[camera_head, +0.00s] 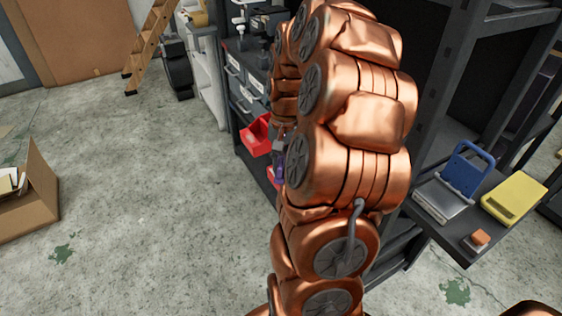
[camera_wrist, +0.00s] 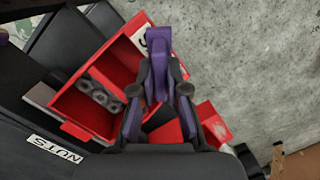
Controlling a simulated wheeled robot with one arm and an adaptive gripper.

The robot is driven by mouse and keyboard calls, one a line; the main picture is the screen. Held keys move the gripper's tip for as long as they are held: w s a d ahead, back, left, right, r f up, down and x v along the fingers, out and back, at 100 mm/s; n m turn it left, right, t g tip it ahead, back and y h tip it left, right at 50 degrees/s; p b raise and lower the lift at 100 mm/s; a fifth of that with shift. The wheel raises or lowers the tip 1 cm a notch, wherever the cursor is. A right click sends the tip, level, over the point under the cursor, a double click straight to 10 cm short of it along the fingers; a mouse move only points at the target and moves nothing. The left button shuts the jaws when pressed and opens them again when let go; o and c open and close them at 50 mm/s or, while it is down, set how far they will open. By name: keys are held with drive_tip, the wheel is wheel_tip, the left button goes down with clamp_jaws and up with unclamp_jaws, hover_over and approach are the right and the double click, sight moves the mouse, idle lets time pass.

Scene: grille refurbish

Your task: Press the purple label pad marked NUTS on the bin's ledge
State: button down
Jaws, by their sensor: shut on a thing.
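In the wrist view my gripper (camera_wrist: 162,88) has black and purple fingers. They are closed around a purple piece (camera_wrist: 158,48) that sticks out between the fingertips; I read no marking on it and cannot tell whether it is the label pad. It overlaps the edge of a red bin (camera_wrist: 88,122) in the picture; I cannot tell whether they touch. Grey ring-shaped nuts (camera_wrist: 100,92) lie in the bin. A white label reading NUTS (camera_wrist: 55,148) is on a dark surface at lower left. Another white label on the bin is mostly hidden. My arm hides most of the gripper in the head view.
More red parts (camera_wrist: 213,125) show right of the fingers. In the head view a red bin (camera_head: 257,136) juts from the dark shelving. A side shelf (camera_head: 458,232) holds blue and yellow items. A cardboard box (camera_head: 32,200) stands at left; the floor between is clear.

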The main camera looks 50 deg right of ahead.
drive_tip(key=shift+r, duration=0.1)
drive_tip(key=shift+r+p, duration=0.3)
drive_tip(key=shift+r, duration=0.9)
drive_tip(key=shift+r+p, duration=0.75)
drive_tip(key=shift+r, duration=2.25)
